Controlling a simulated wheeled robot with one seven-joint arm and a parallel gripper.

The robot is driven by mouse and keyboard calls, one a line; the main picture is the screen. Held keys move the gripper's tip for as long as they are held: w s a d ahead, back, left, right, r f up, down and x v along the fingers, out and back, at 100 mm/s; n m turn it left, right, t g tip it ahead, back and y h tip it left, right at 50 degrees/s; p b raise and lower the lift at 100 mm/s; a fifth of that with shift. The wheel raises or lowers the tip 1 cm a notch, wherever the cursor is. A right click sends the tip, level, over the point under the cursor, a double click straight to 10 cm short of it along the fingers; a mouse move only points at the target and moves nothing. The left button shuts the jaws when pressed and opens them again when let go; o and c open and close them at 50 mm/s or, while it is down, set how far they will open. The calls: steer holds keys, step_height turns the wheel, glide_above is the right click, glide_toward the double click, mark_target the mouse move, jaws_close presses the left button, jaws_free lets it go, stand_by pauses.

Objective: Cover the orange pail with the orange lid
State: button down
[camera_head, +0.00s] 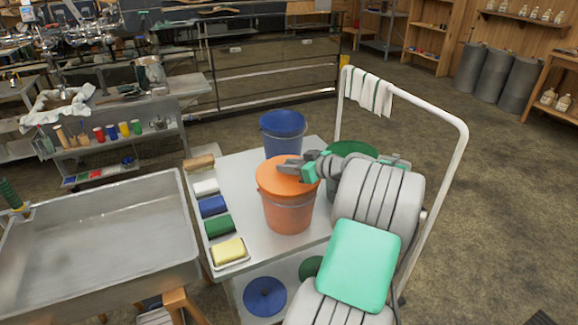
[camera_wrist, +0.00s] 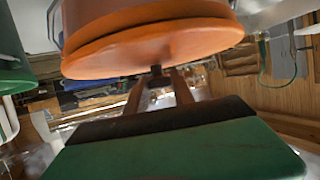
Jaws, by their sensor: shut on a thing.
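The orange pail (camera_head: 288,216) stands upright on the top of a white cart. The orange lid (camera_head: 274,178) lies over its mouth, covering it from above in the head view. In the wrist view the picture is turned over: the lid (camera_wrist: 150,48) shows with the pail wall (camera_wrist: 110,12) directly above it. No clear gap shows between lid and pail, but I cannot tell whether the lid is fully seated. My gripper (camera_head: 298,168) is above the lid, its fingers (camera_wrist: 156,85) shut on the small dark knob at the lid's middle.
A blue pail (camera_head: 283,132) stands behind and a green pail (camera_head: 350,150) right, partly hidden by my arm. A blue lid (camera_head: 265,296) and green lid (camera_head: 311,266) are on the lower shelf. Sponges and rolls (camera_head: 228,250) line the left edge. A white rail (camera_head: 445,190) rises right.

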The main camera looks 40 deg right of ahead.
steer(key=c, duration=1)
jaws_free()
steer(key=shift+s, duration=0.1)
